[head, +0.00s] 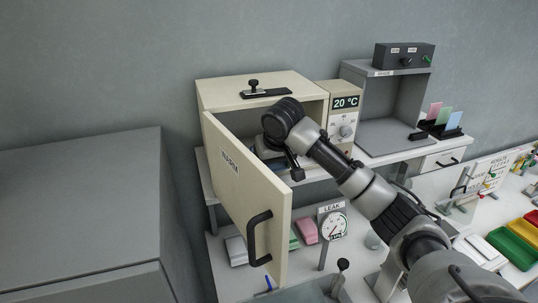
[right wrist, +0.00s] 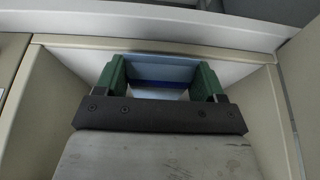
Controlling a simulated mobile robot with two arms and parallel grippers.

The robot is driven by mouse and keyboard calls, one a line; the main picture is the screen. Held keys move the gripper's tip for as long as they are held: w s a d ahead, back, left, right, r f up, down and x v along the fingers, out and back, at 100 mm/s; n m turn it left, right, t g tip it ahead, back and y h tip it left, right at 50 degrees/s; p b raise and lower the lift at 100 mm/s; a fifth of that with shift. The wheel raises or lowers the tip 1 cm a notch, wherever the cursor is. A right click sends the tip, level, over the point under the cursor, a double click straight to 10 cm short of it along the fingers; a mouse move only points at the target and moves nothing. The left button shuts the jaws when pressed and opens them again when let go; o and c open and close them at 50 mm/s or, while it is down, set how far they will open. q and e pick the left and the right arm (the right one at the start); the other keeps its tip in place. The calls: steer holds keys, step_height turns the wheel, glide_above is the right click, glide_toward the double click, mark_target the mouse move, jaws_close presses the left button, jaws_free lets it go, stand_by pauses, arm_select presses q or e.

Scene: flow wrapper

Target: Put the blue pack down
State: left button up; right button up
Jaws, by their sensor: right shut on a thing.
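The blue pack (right wrist: 160,69) shows in the right wrist view as a light blue thing with a dark blue band, between the green fingers of my right gripper (right wrist: 159,82). The gripper is shut on it. In the head view my right arm reaches into the open cream cabinet (head: 220,93), and the arm and the door hide most of the gripper and the pack. I cannot tell whether the pack touches the cabinet floor. My left gripper is not in view.
The cabinet door (head: 235,180) stands open toward me, left of my arm. A control panel reading 20 °C (head: 345,103) is on the cabinet's right. A grey open booth (head: 392,108) stands further right. A pink pack (head: 306,231) and a leak gauge (head: 333,226) are below.

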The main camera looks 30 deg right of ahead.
steer(key=w+p, duration=0.2)
steer(key=shift+w+d, duration=0.3)
steer(key=shift+w, duration=0.1)
steer(key=shift+f, duration=0.2)
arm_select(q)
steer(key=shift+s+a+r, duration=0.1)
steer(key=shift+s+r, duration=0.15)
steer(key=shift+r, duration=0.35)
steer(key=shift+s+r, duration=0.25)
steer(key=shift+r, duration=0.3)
arm_select(e)
steer(key=shift+s+f, duration=0.15)
steer(key=o, duration=0.9)
steer(key=shift+f, duration=0.1)
